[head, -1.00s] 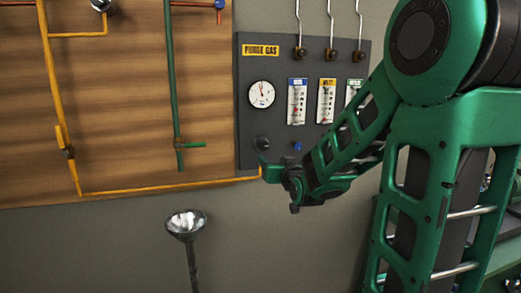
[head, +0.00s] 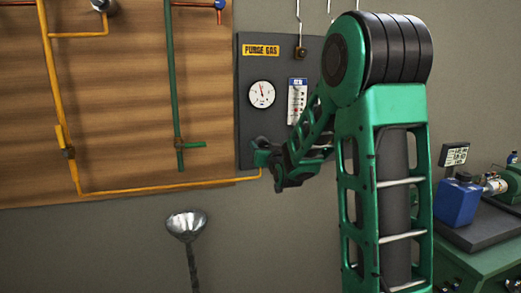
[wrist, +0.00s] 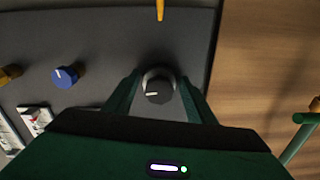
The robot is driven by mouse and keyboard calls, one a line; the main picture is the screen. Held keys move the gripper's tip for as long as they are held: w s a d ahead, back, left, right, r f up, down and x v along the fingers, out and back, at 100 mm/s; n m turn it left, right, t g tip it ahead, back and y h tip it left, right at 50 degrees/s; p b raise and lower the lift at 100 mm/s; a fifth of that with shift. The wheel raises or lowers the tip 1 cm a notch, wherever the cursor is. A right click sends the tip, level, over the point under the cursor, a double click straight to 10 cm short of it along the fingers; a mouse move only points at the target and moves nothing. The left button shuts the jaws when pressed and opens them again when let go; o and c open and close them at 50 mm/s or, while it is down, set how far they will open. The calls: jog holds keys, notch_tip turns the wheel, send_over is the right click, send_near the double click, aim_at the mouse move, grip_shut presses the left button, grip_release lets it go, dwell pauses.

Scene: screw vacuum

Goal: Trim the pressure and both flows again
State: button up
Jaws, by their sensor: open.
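The dark purge gas panel (head: 285,48) hangs on the wall and carries a round white pressure gauge (head: 262,94) and a flow meter (head: 297,101). The other flow meters are hidden behind my arm in the head view. In the wrist view a black knob (wrist: 159,88) with a white mark sits between the fingers of my gripper (wrist: 158,84). The fingers are open, one on each side of it; I cannot tell whether they touch it. A blue knob (wrist: 65,77) and a yellow knob (wrist: 8,75) are to its left. My gripper (head: 262,155) also shows in the head view.
A wooden board (head: 115,120) with orange and green pipes is left of the panel. A metal funnel (head: 186,224) stands below. A green bench (head: 490,262) with a blue container (head: 457,203) is at the right.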

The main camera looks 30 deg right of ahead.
jog(key=shift+w+d, duration=0.1)
jog(key=shift+w, duration=0.1)
jog(key=c, duration=1)
jog(key=shift+c, duration=0.2)
jog(key=shift+m, duration=0.3)
jog(key=m, duration=0.2)
jog(key=shift+m, duration=0.4)
jog(key=m, duration=0.3)
jog(key=shift+m, duration=0.3)
jog(key=m, duration=0.6)
